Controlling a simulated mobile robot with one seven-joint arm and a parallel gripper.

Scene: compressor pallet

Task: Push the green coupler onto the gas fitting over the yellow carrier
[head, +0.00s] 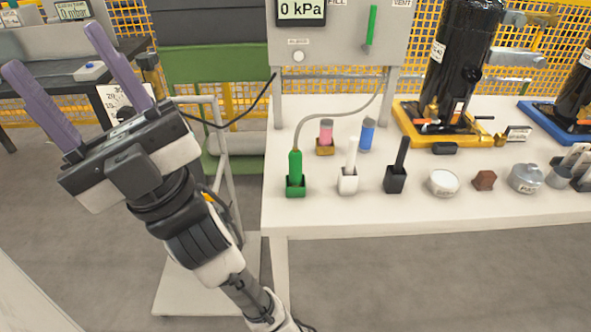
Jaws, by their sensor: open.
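The green coupler (295,165) stands upright in a small green holder (295,189) near the front left of the white table. A grey hose runs from its top up to the panel. The yellow carrier (411,128) sits at the back right of the table with a black compressor (460,55) on it. Brass-coloured fittings (500,140) show at the carrier's right edge; I cannot tell which one is the gas fitting. My gripper (75,83) is open and empty, with its two purple fingers raised well left of the table, apart from the coupler.
White (350,165) and black (399,165) handles stand in holders right of the coupler. Pink (325,132) and blue (367,134) cylinders stand behind. A gauge panel (340,40) rises at the back. A blue carrier (540,115) is far right. The table's front strip is clear.

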